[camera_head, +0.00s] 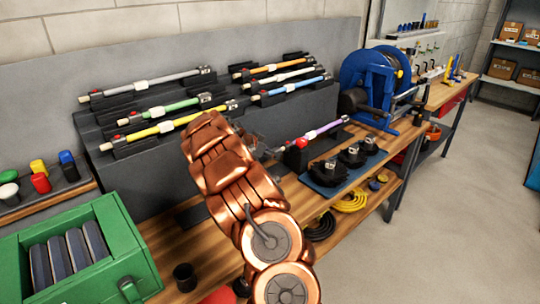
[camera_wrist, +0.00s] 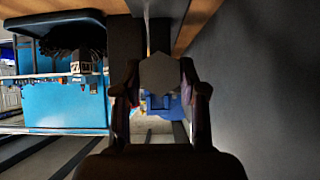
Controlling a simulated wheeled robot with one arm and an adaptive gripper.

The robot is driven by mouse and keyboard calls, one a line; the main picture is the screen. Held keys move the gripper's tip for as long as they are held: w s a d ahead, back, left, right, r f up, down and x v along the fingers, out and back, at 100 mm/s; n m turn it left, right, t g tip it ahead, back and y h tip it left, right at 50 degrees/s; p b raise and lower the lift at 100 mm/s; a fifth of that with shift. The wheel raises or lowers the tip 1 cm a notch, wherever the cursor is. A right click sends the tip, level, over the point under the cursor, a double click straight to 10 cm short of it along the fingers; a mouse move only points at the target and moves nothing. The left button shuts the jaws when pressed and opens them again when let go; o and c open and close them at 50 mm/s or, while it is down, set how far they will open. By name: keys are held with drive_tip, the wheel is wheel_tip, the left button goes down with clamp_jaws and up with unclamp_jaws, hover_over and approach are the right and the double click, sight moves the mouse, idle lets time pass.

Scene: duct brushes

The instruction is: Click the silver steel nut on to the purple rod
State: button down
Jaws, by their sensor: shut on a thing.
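My gripper (camera_head: 277,153) is at the left end of the purple rod (camera_head: 328,130), roughly in line with it. In the wrist view my gripper (camera_wrist: 160,90) is closed around a grey hexagonal piece, which looks like the silver steel nut (camera_wrist: 159,72). The rod shows a red part and a white band near its left end, and its right end is by a dark support. The rod's left tip is hidden by the gripper in the head view and behind the nut in the wrist view. I cannot tell whether nut and rod touch.
A blue mat (camera_head: 318,188) with several black brushes (camera_head: 352,156) lies right of the gripper. A grey rack (camera_head: 165,155) with several coloured rods stands behind. A blue reel (camera_head: 352,67) is at the back right and a green box (camera_head: 118,240) at the front left.

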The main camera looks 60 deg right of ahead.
drive_tip(key=shift+s+d+b, duration=0.25)
drive_tip(key=shift+d+b, duration=0.75)
drive_tip(key=shift+b, duration=0.1)
drive_tip(key=c, duration=0.6)
unclamp_jaws()
drive_tip(key=shift+o, duration=0.2)
drive_tip(key=v, duration=1.2)
drive_tip(key=shift+s, duration=0.1)
